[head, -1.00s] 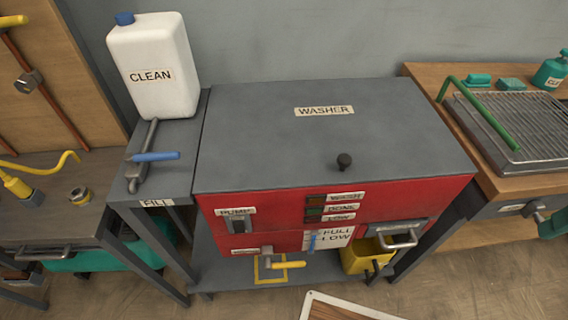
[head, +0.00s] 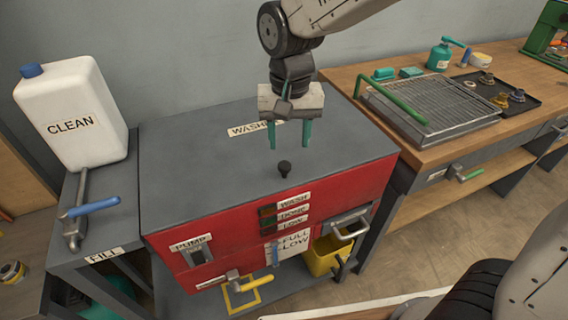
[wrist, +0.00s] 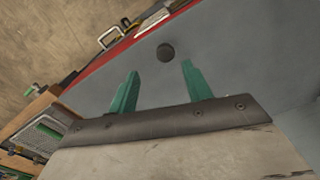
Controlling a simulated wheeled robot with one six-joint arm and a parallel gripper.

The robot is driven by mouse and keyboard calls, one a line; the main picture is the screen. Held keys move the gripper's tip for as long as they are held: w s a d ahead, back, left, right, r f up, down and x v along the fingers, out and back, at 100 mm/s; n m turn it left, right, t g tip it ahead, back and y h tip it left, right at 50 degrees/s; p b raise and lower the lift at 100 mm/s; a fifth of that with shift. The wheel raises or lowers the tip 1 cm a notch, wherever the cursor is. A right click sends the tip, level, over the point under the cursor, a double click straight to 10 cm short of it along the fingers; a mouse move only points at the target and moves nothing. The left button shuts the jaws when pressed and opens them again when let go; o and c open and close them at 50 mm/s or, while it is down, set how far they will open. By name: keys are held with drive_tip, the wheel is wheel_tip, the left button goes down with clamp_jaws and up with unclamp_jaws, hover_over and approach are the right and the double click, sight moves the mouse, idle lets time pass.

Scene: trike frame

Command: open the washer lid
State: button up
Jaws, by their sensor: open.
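The washer is a red cabinet with a flat grey lid (head: 200,170), which lies shut. A small dark round knob (head: 284,168) stands on the lid near its front edge. My gripper (head: 289,146) points down over the lid with its two green fingers apart and empty. In the head view the fingertips show just behind and above the knob. In the wrist view the knob (wrist: 166,53) shows beyond the fingertips, roughly centred across the gap, and not touched. My gripper hides part of the WASHER label (head: 245,129).
A white CLEAN jug (head: 72,115) and a blue-handled valve (head: 92,207) stand left of the washer. A wooden bench with a wire rack (head: 432,105) and green handle (head: 402,102) stands right. A yellow bucket (head: 325,255) is below.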

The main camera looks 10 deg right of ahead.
sight(285, 164)
drive_tip(key=shift+w+a+f, duration=0.15)
drive_tip(key=shift+a+f, duration=0.25)
drive_tip(key=shift+a, duration=0.05)
drive_tip(key=shift+f, duration=0.4)
wheel_tip(285, 164, down, 7)
drive_tip(key=shift+r, duration=0.1)
clamp_jaws()
drive_tip(key=shift+r, duration=0.1)
